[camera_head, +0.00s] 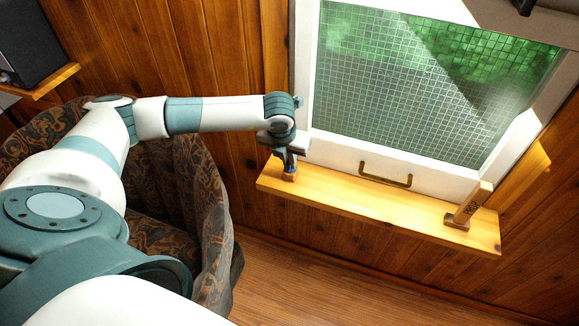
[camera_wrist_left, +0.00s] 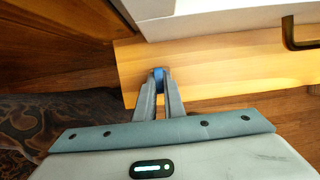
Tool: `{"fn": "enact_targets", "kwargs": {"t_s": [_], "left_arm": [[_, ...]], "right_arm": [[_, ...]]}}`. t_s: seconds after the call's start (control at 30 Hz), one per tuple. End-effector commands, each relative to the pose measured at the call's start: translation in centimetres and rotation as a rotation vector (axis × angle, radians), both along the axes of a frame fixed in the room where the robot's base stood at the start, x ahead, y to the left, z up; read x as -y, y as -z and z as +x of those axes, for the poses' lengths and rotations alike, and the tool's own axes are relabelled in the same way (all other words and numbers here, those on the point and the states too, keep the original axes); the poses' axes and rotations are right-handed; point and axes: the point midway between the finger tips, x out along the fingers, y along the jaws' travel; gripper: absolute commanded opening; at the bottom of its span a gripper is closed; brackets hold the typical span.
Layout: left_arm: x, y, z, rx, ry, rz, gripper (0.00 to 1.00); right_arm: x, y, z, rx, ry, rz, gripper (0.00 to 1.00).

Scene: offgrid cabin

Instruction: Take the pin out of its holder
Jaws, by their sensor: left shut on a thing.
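A small blue pin (camera_wrist_left: 158,73) shows between the fingertips of my left gripper (camera_wrist_left: 159,82) in the left wrist view. The gripper is shut on it. In the head view my left gripper (camera_head: 287,160) points down at the left end of the wooden sill. A small brown block (camera_head: 290,174), which looks like the holder, sits on the sill right under the fingertips. The fingers hide most of the pin, and I cannot tell whether its lower end is in the holder. My right gripper is not in view.
The wooden sill (camera_head: 380,198) runs under a white-framed window (camera_head: 420,90) with a brass handle (camera_head: 385,180). A wooden post (camera_head: 473,203) on a brown base stands at the sill's right end. A patterned armchair (camera_head: 165,235) is below my left arm. The sill's middle is clear.

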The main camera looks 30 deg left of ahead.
Motion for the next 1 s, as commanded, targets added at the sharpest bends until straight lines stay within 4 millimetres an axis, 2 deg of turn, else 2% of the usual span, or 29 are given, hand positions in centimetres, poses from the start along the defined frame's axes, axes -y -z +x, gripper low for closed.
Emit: {"fn": "enact_targets", "kwargs": {"t_s": [0.73,1.0], "left_arm": [[0.0,-0.4,0.0,0.0,0.0,0.0,0.0],[0.0,-1.3,0.0,0.0,0.001,0.0,0.0]], "right_arm": [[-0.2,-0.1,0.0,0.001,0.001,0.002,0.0],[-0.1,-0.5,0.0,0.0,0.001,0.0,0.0]]}}
